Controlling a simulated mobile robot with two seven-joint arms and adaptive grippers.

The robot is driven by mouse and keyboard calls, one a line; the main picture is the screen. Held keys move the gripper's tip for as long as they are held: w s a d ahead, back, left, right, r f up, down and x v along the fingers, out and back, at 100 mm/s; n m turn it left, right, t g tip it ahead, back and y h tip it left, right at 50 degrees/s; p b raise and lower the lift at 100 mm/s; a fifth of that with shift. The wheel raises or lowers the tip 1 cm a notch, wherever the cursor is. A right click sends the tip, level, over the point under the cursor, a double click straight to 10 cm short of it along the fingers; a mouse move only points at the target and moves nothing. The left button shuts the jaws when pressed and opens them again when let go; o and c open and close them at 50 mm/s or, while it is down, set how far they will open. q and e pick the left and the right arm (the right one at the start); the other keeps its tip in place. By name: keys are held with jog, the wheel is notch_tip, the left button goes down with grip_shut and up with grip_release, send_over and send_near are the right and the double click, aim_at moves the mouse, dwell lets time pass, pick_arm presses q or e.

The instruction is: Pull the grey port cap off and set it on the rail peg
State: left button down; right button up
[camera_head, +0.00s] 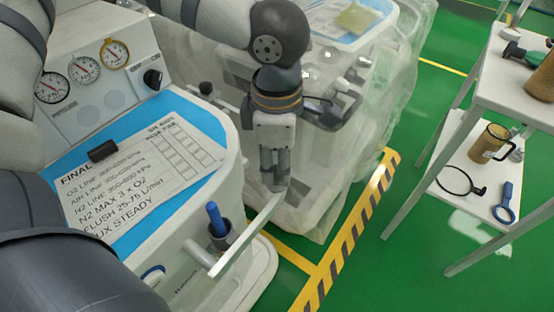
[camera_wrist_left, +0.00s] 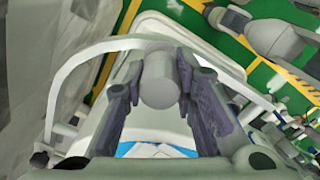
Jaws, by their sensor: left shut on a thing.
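My left gripper (camera_head: 273,172) points down over the front rail of the near cart and is shut on the grey port cap. In the left wrist view the cap (camera_wrist_left: 159,82) is a smooth grey cylinder between the two fingers of my left gripper (camera_wrist_left: 160,100). The pale rail (camera_head: 247,236) passes just below the fingertips in the head view. It curves round both sides of the gripper in the left wrist view (camera_wrist_left: 92,50). Whether cap and rail touch, I cannot tell. I cannot make out the rail peg with certainty. My right gripper is not in view.
A blue-handled item (camera_head: 215,218) stands in a holder beside the rail. A printed card (camera_head: 140,160) lies on the blue cart top. A plastic-draped cart (camera_head: 350,140) stands close behind the gripper. A white shelf trolley (camera_head: 440,190) is at right, with green floor between.

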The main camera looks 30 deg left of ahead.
pick_arm(q)
jog(key=shift+f, duration=0.95)
jog(key=c, duration=1.2)
grip_release()
notch_tip(320, 180, up, 12)
jog(key=shift+s, duration=0.15)
jog(key=shift+d+f, duration=0.1)
